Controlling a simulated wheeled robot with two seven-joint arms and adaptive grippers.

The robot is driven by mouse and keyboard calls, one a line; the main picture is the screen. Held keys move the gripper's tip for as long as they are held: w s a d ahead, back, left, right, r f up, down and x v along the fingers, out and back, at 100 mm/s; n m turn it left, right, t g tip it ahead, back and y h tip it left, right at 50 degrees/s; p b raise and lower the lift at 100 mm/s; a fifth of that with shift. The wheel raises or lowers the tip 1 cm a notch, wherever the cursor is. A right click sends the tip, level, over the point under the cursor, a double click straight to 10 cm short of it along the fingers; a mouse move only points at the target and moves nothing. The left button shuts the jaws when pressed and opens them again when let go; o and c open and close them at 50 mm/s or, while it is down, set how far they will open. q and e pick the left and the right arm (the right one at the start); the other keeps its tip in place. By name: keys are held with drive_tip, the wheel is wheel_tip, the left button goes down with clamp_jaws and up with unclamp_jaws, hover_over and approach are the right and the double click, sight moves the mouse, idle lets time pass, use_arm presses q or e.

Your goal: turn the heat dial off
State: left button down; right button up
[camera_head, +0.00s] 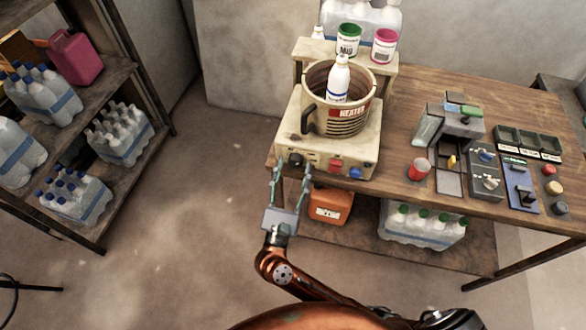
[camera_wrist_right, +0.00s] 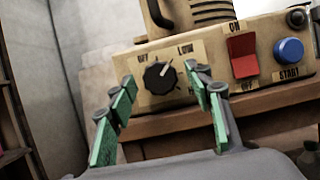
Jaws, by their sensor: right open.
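The heat dial (camera_wrist_right: 159,77) is a round black knob on the cream front panel of the heater (camera_head: 318,150). In the wrist view its pale pointer mark leans up and right, toward the LOW label; the OFF label is at its upper left. A further label at the lower right is partly hidden by a finger. The dial also shows in the head view (camera_head: 296,160). My right gripper (camera_head: 292,167) is open, its green-padded fingers on either side of the dial and apart from it; the wrist view shows the fingers (camera_wrist_right: 163,100) too. My left gripper is not in view.
A red ON/OFF switch (camera_wrist_right: 243,56) and a blue START button (camera_wrist_right: 289,51) sit right of the dial. A pot (camera_head: 340,118) with a white bottle (camera_head: 338,80) stands on the heater. Open floor lies to the left.

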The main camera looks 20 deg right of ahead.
drive_tip(key=shift+c, duration=0.7)
drive_tip(key=c, duration=1)
